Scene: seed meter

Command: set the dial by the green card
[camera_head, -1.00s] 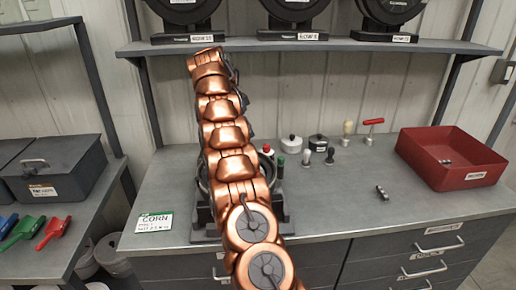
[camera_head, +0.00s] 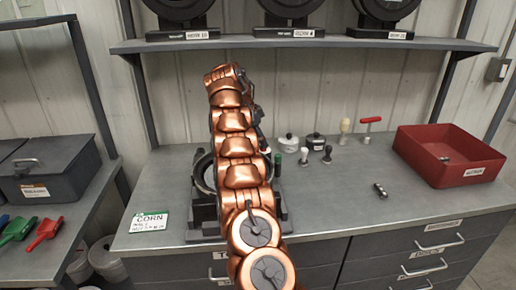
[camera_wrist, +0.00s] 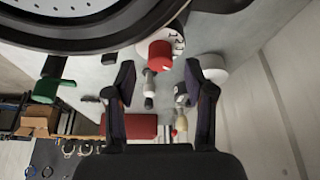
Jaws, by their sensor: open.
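The green-topped card (camera_head: 150,221) reading CORN lies on the bench's left front; its smaller lines are too small to read. The seed meter (camera_head: 203,177), a dark ring on a stand, is largely hidden behind my arm in the head view. In the wrist view its dark round housing (camera_wrist: 75,40) fills the upper left. A red knob (camera_wrist: 159,54) stands out beside a white dial face (camera_wrist: 178,42) with dark marks; the setting is unreadable. My gripper (camera_wrist: 160,85) is open, its fingers either side of the knob's line, apart from it.
Small pots (camera_head: 315,141), stamp-like tools (camera_head: 327,154) and a red-handled tool (camera_head: 369,128) stand behind on the right. A red bin (camera_head: 450,165) is at the right, with a small metal piece (camera_head: 380,190) nearby. A shelf (camera_head: 300,43) runs above.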

